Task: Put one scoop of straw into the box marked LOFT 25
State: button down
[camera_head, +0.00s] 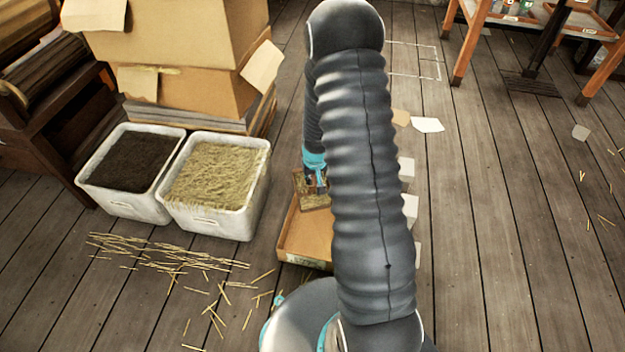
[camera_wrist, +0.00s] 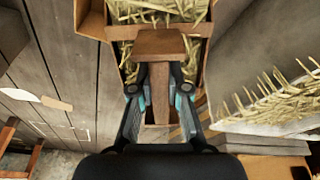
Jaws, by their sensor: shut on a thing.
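My gripper (camera_wrist: 161,88) is shut on the brown wooden handle of a scoop (camera_wrist: 159,44) in the wrist view. Straw (camera_wrist: 150,10) lies in wooden-walled space just beyond the scoop's wooden block, and more shows beneath it; I cannot tell how much is in the scoop. In the head view my gripper (camera_head: 315,180) is low over an open brown box (camera_head: 304,238), partly hidden by my arm. A straw-filled wooden shape sits at the box's far end. A label on the box's near side is unreadable. The straw bin (camera_head: 217,180), white and full, stands to the left.
A white bin of dark material (camera_head: 130,165) stands left of the straw bin. Stacked cardboard boxes (camera_head: 185,50) rise behind both. Loose straw (camera_head: 160,255) litters the floor in front. White blocks (camera_head: 409,205) stand right of my arm. The floor farther right is mostly clear.

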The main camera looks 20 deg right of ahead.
jog(key=shift+s+f+b, duration=0.15)
jog(key=shift+f+b, duration=0.1)
jog(key=shift+b, duration=0.3)
